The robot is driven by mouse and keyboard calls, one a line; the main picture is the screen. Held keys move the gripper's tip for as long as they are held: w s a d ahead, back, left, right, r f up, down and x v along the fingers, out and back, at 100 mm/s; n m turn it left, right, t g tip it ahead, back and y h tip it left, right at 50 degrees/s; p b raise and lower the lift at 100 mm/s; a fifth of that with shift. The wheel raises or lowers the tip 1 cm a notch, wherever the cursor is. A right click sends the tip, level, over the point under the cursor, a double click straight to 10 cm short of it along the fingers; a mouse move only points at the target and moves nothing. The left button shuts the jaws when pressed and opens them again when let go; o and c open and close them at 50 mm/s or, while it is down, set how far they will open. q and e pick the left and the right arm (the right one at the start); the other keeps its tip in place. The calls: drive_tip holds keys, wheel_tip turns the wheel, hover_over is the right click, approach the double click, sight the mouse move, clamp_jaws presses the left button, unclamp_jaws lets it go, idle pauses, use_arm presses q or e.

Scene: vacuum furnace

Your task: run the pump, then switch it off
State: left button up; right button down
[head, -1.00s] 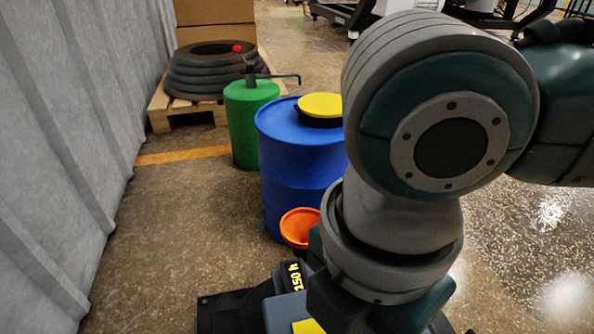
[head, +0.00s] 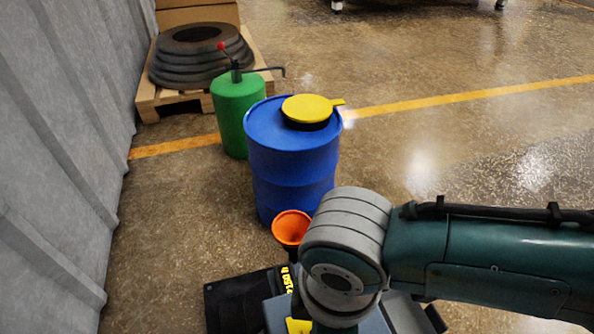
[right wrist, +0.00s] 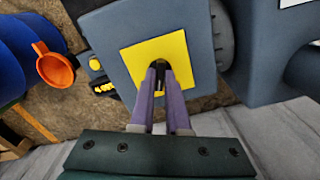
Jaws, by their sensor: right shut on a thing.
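The pump's grey-blue housing (right wrist: 108,35) fills the upper middle of the right wrist view, with a square yellow plate (right wrist: 140,60) on it. A small black switch (right wrist: 157,64) stands on the plate. My right gripper (right wrist: 160,75) is shut on this switch; its fingertips hide part of it, so I cannot read its setting. In the head view the housing (head: 276,314) shows at the bottom, mostly covered by my right arm, with a corner of the yellow plate (head: 298,326). My right gripper is hidden there. My left gripper is not in view.
An orange funnel (head: 291,228) is close behind the pump, in front of a blue drum (head: 290,165) with a yellow lid (head: 308,108). A green canister (head: 233,112) and a pallet (head: 150,99) stand farther back. A grey wall (head: 60,150) closes the left; the right floor is clear.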

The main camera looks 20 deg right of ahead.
drive_tip(key=shift+r+m+p, duration=0.1)
drive_tip(key=shift+m+p, duration=0.25)
drive_tip(key=shift+m, duration=0.25)
drive_tip(key=c, duration=0.9)
unclamp_jaws()
wheel_tip(320, 180, up, 10)
drive_tip(key=p, duration=0.6)
drive_tip(key=shift+p, duration=0.35)
